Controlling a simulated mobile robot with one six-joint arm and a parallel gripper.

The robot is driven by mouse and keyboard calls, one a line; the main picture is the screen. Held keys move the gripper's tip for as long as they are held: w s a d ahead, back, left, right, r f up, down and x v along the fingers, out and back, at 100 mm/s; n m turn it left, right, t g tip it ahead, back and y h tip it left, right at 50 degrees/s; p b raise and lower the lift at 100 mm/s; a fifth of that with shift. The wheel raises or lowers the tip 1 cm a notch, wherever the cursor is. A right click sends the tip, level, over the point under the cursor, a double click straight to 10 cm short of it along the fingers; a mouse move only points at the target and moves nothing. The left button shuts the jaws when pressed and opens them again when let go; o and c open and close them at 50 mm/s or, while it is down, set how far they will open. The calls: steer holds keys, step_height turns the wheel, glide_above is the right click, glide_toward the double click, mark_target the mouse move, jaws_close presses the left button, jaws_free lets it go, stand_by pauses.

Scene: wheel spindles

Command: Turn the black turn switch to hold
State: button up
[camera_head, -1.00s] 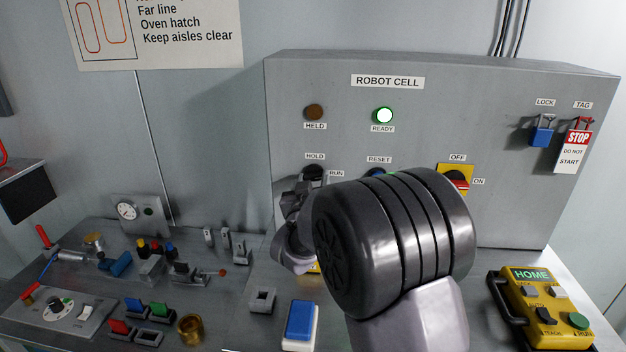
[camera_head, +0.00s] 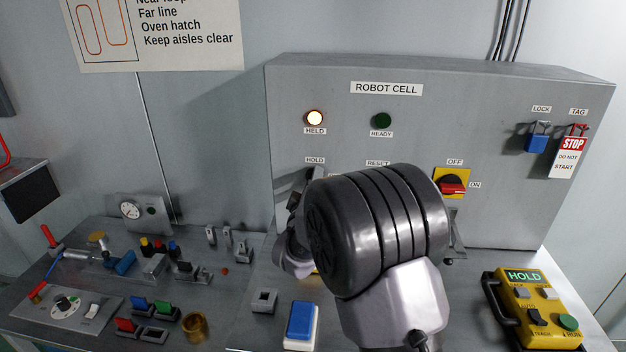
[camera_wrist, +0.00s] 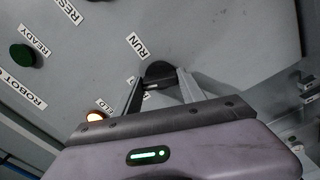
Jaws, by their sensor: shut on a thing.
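The black turn switch (camera_wrist: 157,70) shows between my fingertips in the wrist view, near the RUN label (camera_wrist: 137,45). My gripper (camera_wrist: 160,82) is shut on it. In the head view my gripper (camera_head: 306,188) is at the cabinet under the HOLD label (camera_head: 315,160), and my arm and gripper hide most of the switch. The exact angle of its handle is hard to read. The HELD lamp (camera_head: 314,118) glows, and the READY lamp (camera_head: 381,121) is dark green and unlit. The pendant screen (camera_head: 524,276) reads HOLD.
My wrist covers the RESET button area. A red rotary switch (camera_head: 453,187) on a yellow plate is to the right. A blue padlock (camera_head: 536,143) and a STOP tag (camera_head: 570,155) hang farther right. The bench at left holds several small parts and a blue rocker (camera_head: 300,320).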

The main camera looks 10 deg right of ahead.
steer(key=shift+n+p, duration=0.95)
steer(key=shift+n, duration=1.15)
steer(key=o, duration=1.4)
steer(key=shift+c, duration=0.2)
steer(key=v, duration=1.7)
steer(key=shift+s+p, duration=0.25)
steer(key=shift+p, duration=0.15)
